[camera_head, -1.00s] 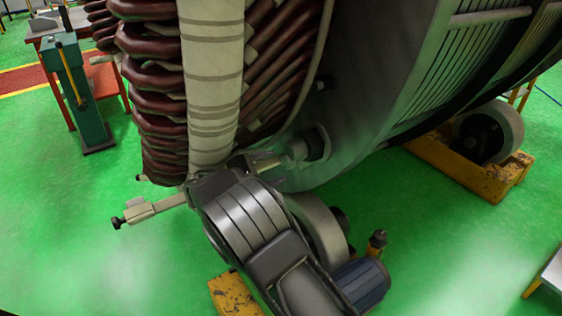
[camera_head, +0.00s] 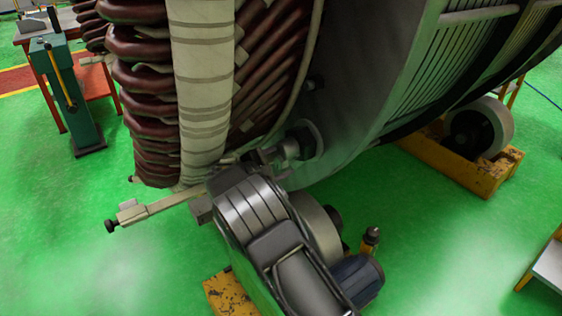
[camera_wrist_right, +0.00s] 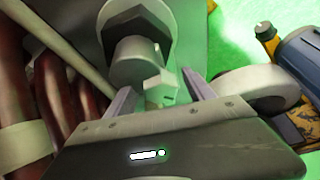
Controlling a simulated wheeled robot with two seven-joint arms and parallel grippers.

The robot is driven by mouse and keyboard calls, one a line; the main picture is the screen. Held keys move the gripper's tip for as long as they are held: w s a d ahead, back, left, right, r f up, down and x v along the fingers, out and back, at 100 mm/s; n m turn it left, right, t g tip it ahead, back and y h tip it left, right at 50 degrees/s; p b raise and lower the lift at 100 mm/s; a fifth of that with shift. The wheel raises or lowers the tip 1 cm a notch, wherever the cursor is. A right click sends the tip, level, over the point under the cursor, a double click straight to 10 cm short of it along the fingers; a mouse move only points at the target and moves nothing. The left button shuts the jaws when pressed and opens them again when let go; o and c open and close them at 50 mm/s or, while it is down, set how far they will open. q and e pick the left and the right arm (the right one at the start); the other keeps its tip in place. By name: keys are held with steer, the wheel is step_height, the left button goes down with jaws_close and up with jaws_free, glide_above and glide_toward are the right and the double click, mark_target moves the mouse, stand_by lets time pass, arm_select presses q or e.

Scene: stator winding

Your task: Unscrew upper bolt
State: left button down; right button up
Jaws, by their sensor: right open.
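The bolt (camera_head: 291,148) is a grey metal stud standing out from a round recess in the stator's large grey end plate (camera_head: 350,110). In the right wrist view it shows as a thick cylinder (camera_wrist_right: 135,65) with a smaller faceted end piece (camera_wrist_right: 160,90). My right gripper (camera_head: 264,157) is just left of the bolt in the head view. In the right wrist view its two fingers (camera_wrist_right: 156,84) are apart, with the faceted end between them. I cannot tell whether either finger touches it. My left gripper is not in view.
Dark red coils (camera_head: 150,95) and a pale wrapped band (camera_head: 203,80) lie close left of the gripper. A metal bar with a black knob (camera_head: 150,208) sticks out below them. A roller (camera_head: 318,225) and a blue motor (camera_head: 357,278) stand below. Green floor is open at lower right.

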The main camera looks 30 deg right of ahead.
jaws_close()
steer(key=n+p, duration=0.1)
steer(key=g+p, duration=0.1)
steer(key=p, duration=0.1)
steer(key=shift+r+n, duration=0.25)
steer(key=shift+n, duration=0.15)
steer(key=shift+f+n+g+p, duration=0.25)
steer(key=shift+n+g+p, duration=0.1)
steer(key=shift+n+g, duration=0.2)
jaws_free()
steer(key=b+v, duration=0.1)
steer(key=v, duration=0.6)
steer(key=shift+a+r, duration=0.2)
steer(key=shift+a, duration=0.15)
